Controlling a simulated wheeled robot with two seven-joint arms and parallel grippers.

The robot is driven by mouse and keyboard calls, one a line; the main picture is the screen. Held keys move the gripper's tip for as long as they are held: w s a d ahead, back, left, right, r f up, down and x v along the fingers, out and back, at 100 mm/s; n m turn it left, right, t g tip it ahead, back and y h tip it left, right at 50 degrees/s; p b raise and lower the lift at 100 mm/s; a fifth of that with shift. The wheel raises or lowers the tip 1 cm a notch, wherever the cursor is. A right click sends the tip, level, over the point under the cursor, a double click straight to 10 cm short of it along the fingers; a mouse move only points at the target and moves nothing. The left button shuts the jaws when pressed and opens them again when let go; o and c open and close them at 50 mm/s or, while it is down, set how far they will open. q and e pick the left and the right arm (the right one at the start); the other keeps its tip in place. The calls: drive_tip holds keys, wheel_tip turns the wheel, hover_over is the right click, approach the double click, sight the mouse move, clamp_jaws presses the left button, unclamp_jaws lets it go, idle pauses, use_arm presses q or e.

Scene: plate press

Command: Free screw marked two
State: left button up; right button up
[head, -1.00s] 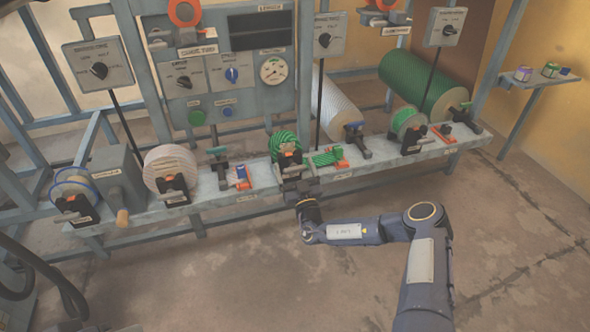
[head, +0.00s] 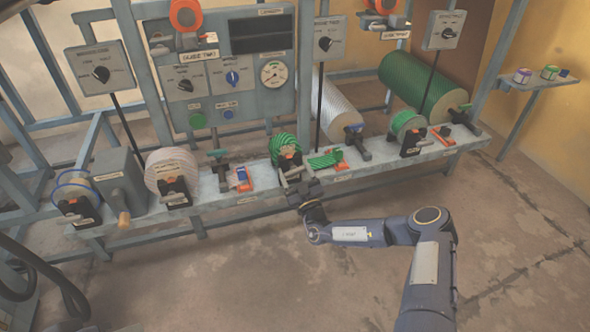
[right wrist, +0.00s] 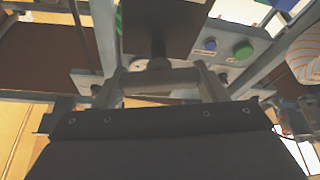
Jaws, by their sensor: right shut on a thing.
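A row of spools and screw fittings stands on the grey bench rail (head: 225,200); their labels are too small to read, so I cannot tell which is marked two. My right gripper (head: 303,190) is just in front of the black holder (head: 291,170) of a green-striped spool (head: 284,148). In the right wrist view it is shut (right wrist: 160,80) on a small grey crosspiece at the end of a short dark stem (right wrist: 158,45). The stem runs to a dark block (right wrist: 160,20). My left gripper is not in view.
A tray with a green-striped piece (head: 323,161) lies right of the holder. A red-and-blue tray (head: 242,178) and a white spool (head: 172,168) are to the left. A control panel (head: 225,70) stands behind. The floor in front is clear.

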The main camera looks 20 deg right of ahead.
drive_tip(key=n+g+y+p, duration=0.1)
drive_tip(key=n, duration=0.2)
drive_tip(key=n+g+y+p, duration=0.1)
drive_tip(key=n+y+p, duration=0.1)
drive_tip(key=n, duration=0.2)
drive_tip(key=shift+r+n, duration=0.1)
drive_tip(key=shift+n, duration=0.2)
drive_tip(key=n+g+p, duration=0.1)
drive_tip(key=n+p, duration=0.1)
drive_tip(key=n+g+y+p, duration=0.1)
drive_tip(key=n, duration=0.2)
drive_tip(key=shift+a+y+p, duration=0.1)
drive_tip(key=shift+y+p, duration=0.2)
drive_tip(key=shift+p, duration=0.05)
drive_tip(key=n+g+h+p, duration=0.1)
drive_tip(key=n+p, duration=0.3)
drive_tip(key=p, duration=0.2)
drive_tip(key=n+g+h+p, duration=0.1)
drive_tip(key=n+p, duration=0.3)
drive_tip(key=p, duration=0.2)
drive_tip(key=n+g+h+p, duration=0.1)
drive_tip(key=n+g+p, duration=0.1)
drive_tip(key=n+p, duration=0.2)
drive_tip(key=shift+f+n+p, duration=0.2)
drive_tip(key=shift+n+p, duration=0.1)
drive_tip(key=shift+p, duration=0.7)
drive_tip(key=shift+f+n+h+p, duration=0.25)
drive_tip(key=shift+n+h+p, duration=0.25)
drive_tip(key=shift+p, duration=0.6)
drive_tip(key=o, duration=1)
